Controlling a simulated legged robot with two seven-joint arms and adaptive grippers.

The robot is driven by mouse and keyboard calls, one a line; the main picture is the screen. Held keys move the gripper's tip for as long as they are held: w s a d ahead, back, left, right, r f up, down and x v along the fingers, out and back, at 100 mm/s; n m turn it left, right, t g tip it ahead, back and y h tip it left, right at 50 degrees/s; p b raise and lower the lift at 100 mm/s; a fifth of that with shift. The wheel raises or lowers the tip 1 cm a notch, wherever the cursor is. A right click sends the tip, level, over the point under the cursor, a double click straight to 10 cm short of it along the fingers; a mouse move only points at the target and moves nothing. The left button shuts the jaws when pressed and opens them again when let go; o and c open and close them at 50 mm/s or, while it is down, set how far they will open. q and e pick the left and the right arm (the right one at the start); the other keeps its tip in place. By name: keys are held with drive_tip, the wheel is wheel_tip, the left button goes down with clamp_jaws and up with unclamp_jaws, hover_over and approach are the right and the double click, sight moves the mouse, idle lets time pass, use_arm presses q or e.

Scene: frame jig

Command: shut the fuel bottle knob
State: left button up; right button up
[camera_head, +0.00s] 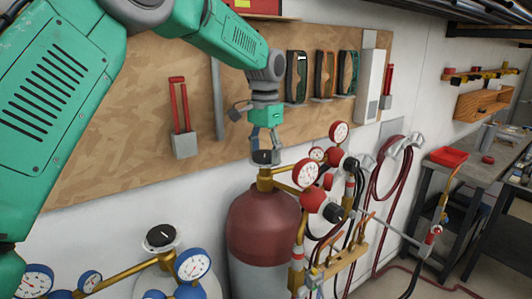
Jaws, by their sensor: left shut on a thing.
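The fuel bottle (262,222) stands upright at the centre, with a dark red top and a paler body. Its black knob (262,157) sits on top of the brass valve (265,179). My left gripper (265,147) comes down from above on the green arm. Its fingers are shut on the knob and partly hide it. The knob's turn angle cannot be told. My right gripper is not in view.
A second bottle with a black knob (160,236) and blue gauges (193,264) stands at the lower left. Red gauges (306,172) and hoses crowd the right side of the fuel bottle. A wooden tool board (130,130) is behind.

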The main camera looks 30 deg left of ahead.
use_arm(q)
drive_tip(key=m, duration=0.4)
drive_tip(key=shift+m, duration=0.3)
drive_tip(key=m, duration=0.3)
drive_tip(key=shift+m, duration=0.4)
drive_tip(key=m, duration=2)
drive_tip(key=shift+m, duration=0.3)
